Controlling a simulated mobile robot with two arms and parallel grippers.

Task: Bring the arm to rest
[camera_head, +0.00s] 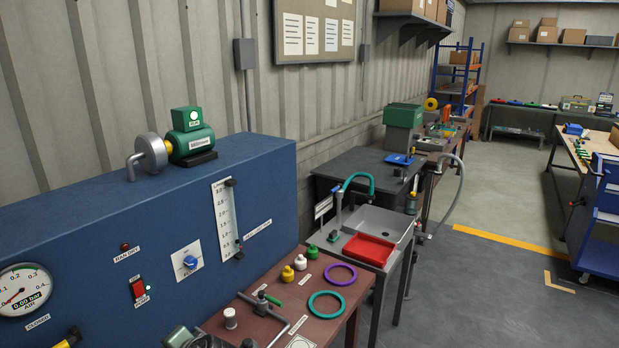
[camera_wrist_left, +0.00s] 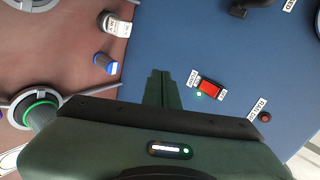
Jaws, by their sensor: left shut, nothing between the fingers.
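My left gripper (camera_wrist_left: 161,76) shows in the left wrist view, shut and empty, with its fingers together in front of the blue panel (camera_wrist_left: 225,40). A red rocker switch (camera_wrist_left: 210,87) is on the panel just to the right of the fingertips, apart from them. The same red switch (camera_head: 138,288) shows in the head view, low on the blue panel (camera_head: 100,215). My right gripper is in neither view.
A pressure gauge (camera_head: 22,290) and a blue knob (camera_head: 190,262) are on the panel. A brown bench (camera_head: 330,322) beside it holds purple (camera_head: 341,274) and teal (camera_head: 326,304) rings. A sink with a red tray (camera_head: 368,250) stands beyond. Open floor (camera_head: 480,300) lies at right.

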